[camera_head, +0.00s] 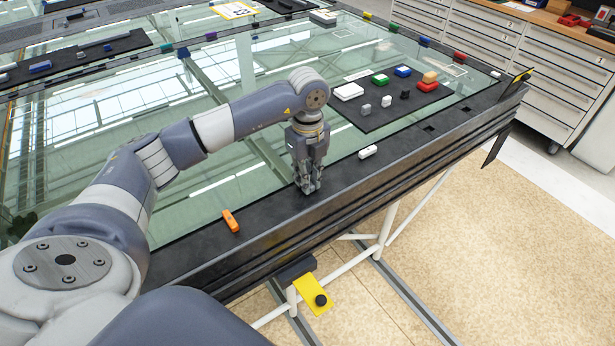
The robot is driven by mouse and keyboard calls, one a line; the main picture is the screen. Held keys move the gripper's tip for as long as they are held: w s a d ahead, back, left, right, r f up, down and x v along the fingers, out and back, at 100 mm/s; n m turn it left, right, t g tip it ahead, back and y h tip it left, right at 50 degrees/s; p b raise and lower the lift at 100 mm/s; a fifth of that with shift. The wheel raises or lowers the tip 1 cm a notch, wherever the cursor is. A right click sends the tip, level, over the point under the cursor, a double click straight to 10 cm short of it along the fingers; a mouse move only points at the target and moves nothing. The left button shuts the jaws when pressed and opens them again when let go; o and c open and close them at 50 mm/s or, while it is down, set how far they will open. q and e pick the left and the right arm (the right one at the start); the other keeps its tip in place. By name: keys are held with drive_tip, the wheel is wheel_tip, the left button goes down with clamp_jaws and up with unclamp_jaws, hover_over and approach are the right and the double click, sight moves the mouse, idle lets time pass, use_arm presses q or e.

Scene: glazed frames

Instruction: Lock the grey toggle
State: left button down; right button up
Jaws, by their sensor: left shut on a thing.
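My left gripper (308,187) points down at the dark frame edge (270,208) of the glazed panel. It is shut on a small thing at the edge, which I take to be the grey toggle. The fingers hide the toggle almost wholly, so I cannot tell whether it is turned or locked. An orange toggle (230,220) lies on the same edge, left of the gripper. A white toggle (368,152) sits on it to the right. My right gripper is not in view.
A yellow bracket (313,294) with a black knob hangs below the frame. Grey drawer cabinets (560,60) stand at the back right. The beige floor at right is clear.

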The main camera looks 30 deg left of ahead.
use_arm(q)
drive_tip(key=shift+a, duration=0.1)
drive_tip(key=c, duration=1.6)
unclamp_jaws()
drive_tip(key=shift+r, duration=0.1)
wheel_tip(320, 180, up, 12)
drive_tip(key=shift+f, duration=0.1)
